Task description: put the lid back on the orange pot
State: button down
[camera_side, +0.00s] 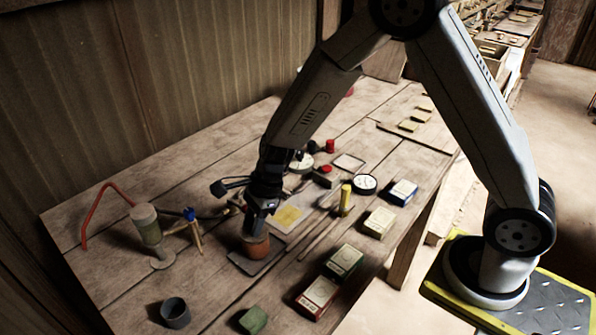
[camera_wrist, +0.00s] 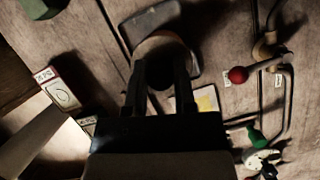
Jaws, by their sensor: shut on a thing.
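The orange pot (camera_side: 256,250) stands upright on a dark square plate (camera_side: 238,263) near the front middle of the bench. My gripper (camera_side: 256,229) points down directly over the pot and is shut on the lid. The lid is mostly hidden by the fingers, and I cannot tell whether it touches the pot's rim. In the wrist view my gripper's fingers (camera_wrist: 160,88) reach over a round brownish top (camera_wrist: 160,42), with the grey plate (camera_wrist: 145,22) behind it. What lies between the fingertips is dark there.
A grey cup (camera_side: 175,313) and a green block (camera_side: 253,320) stand at the front. Red and green boxes (camera_side: 317,296) lie to the right. A lamp-like post (camera_side: 148,230) and a red bent rod (camera_side: 88,215) stand left. A yellow-topped peg (camera_side: 345,198) stands behind right.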

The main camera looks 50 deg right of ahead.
grip_release()
dwell(0.3)
jog(key=shift+r, duration=0.15)
jog(key=shift+r, duration=3.35)
grip_shut()
jog(key=shift+f, duration=2.5)
dwell(0.3)
